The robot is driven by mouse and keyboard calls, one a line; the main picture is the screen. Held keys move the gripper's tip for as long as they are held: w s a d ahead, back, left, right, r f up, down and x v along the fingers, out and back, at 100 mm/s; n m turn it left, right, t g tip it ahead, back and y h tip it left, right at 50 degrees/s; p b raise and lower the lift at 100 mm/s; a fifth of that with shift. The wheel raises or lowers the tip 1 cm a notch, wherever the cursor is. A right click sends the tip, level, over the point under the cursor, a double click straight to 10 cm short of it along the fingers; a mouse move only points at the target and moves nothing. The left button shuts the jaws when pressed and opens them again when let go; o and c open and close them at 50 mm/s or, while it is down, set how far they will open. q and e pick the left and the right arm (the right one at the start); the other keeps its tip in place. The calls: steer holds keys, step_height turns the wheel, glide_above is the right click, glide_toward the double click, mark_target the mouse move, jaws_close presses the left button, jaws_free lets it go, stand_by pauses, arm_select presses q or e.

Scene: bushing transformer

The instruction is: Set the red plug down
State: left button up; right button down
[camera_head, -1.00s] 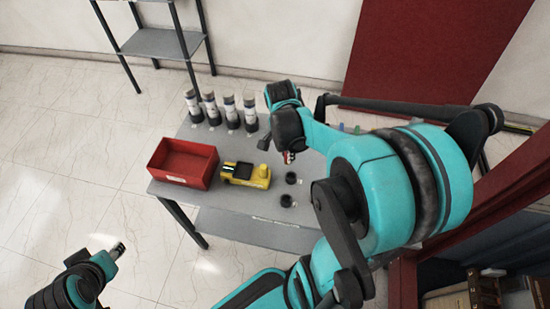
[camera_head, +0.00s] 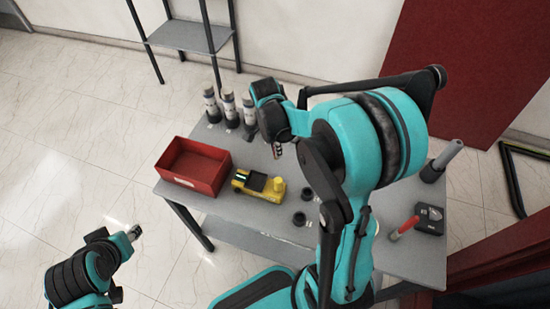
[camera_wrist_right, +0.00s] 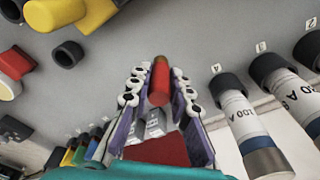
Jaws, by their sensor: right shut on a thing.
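A red plug (camera_wrist_right: 160,84) with an orange-brown end shows between the two fingers of my right gripper (camera_wrist_right: 157,76) in the right wrist view. The fingers are shut on it, one on each side, and it points away over the grey table. In the head view my right gripper (camera_head: 277,150) is small and partly hidden by its own wrist, above the table's back middle. Whether the plug touches the table cannot be told. My left gripper (camera_head: 134,233) is at lower left, away from the table, with its jaws too small to read.
The grey table (camera_head: 255,212) holds a red bin (camera_head: 193,165), a yellow device (camera_head: 258,188), dark rings (camera_head: 300,218) and several labelled cylinders (camera_head: 229,106). A red rod (camera_head: 405,227) and a black box (camera_head: 429,219) stand at right. My right arm hides the middle.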

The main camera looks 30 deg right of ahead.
mark_target(274, 156)
steer(key=shift+w+a+f, duration=0.15)
steer(key=shift+w+a, duration=0.05)
steer(key=shift+f, duration=0.3)
steer(key=shift+f+b, duration=1)
steer(key=shift+f, duration=0.65)
steer(key=shift+f, duration=0.15)
steer(key=c, duration=1.4)
jaws_free()
